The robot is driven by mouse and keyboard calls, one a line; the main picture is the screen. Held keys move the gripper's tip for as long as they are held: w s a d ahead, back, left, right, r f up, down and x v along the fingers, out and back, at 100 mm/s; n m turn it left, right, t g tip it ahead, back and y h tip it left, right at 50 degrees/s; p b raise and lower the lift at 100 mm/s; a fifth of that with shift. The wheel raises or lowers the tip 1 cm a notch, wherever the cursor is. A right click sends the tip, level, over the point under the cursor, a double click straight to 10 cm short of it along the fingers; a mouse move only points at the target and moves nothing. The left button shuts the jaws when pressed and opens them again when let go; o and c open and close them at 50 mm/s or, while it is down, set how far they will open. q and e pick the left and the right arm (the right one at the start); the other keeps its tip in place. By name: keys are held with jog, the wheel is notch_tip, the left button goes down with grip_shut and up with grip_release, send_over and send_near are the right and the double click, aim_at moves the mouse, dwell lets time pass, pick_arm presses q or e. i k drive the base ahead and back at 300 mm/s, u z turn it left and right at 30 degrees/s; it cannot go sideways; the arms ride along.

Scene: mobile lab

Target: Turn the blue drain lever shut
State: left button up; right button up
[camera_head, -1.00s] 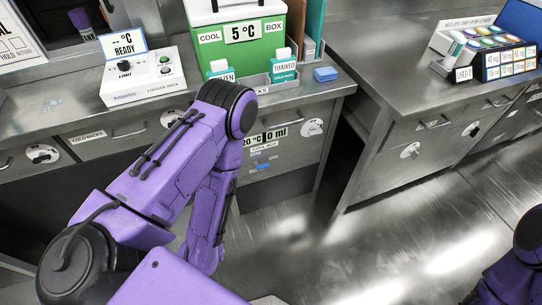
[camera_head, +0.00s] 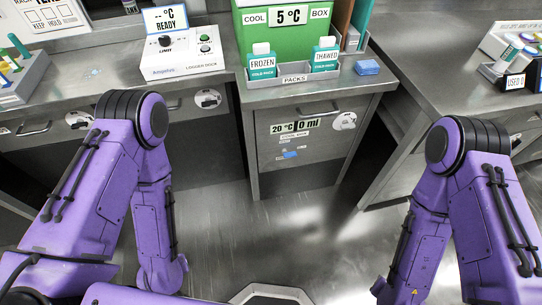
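The blue drain lever (camera_head: 290,154) is a small blue piece on the front of the steel cabinet below the green cool box (camera_head: 281,38). A display above it reads "20 °C" and "0 ml" (camera_head: 296,127). The lever is too small for me to tell its exact angle. My two purple arms frame the view at left and right, both bent downward, well apart from the lever. Neither gripper shows; both lie outside the picture or behind my arms.
A packs tray (camera_head: 293,80) with frozen and thawed cold packs sits before the cool box, beside a blue sponge-like block (camera_head: 367,67). A logger dock (camera_head: 182,56) stands left. Another steel counter (camera_head: 440,75) stands right. The floor (camera_head: 260,235) before the cabinet is clear.

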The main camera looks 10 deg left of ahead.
aim_at(286, 154)
jog(key=u, duration=1.8)
jog(key=k, duration=1.15)
jog(key=z, duration=1.7)
jog(key=i, duration=0.5)
